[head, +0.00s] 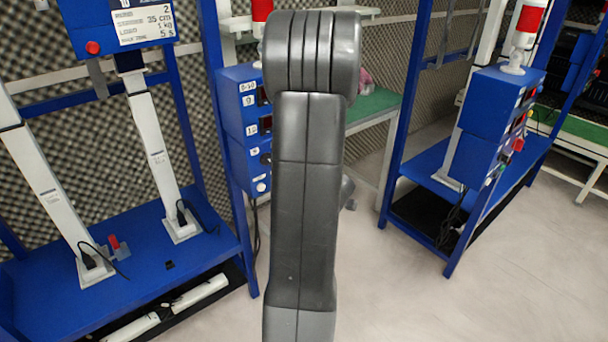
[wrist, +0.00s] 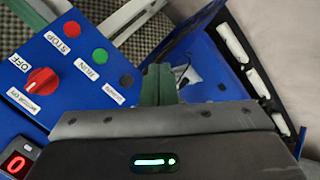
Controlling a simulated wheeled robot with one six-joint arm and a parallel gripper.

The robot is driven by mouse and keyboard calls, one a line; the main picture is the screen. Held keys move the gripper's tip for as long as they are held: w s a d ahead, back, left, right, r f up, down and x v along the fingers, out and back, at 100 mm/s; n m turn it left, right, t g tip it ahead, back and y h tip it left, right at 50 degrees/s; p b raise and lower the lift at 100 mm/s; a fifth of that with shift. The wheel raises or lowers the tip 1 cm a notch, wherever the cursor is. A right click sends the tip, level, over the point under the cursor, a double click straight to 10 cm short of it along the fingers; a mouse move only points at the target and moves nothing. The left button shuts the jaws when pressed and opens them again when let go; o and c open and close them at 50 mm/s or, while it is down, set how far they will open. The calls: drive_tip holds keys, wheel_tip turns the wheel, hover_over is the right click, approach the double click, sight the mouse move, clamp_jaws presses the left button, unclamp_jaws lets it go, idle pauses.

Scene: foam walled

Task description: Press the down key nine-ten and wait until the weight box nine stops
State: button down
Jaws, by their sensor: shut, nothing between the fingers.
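My gripper (wrist: 160,82) shows in the wrist view with its dark green fingers together and nothing between them. Its tip is right of a tilted blue panel, and I cannot tell whether it touches anything. In the head view my own arm hides the gripper. A blue control box (head: 232,118) with number labels, one seeming to read 9-10, stands left of and partly behind my arm. I cannot make out a down key on it. No weight box can be identified as nine.
The wrist-view panel (wrist: 98,88) carries a red STOP button (wrist: 72,29), a green RUN button (wrist: 100,55), a red rotary switch (wrist: 42,81) and a display (wrist: 15,163) reading 0. Blue rigs stand left (head: 165,262) and right (head: 480,205). Pale floor (head: 390,290) between them is clear.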

drive_tip(key=shift+w+d+f, duration=0.15)
drive_tip(key=shift+w+d, duration=0.05)
drive_tip(key=shift+w, duration=0.2)
drive_tip(key=shift+a, duration=0.1)
drive_tip(key=w+a, duration=0.5)
drive_tip(key=w, duration=0.2)
idle(0.3)
drive_tip(key=shift+w, duration=0.1)
idle(1.8)
drive_tip(key=shift+w+a+p, duration=0.25)
drive_tip(key=shift+w+p, duration=0.05)
drive_tip(key=shift+p, duration=0.05)
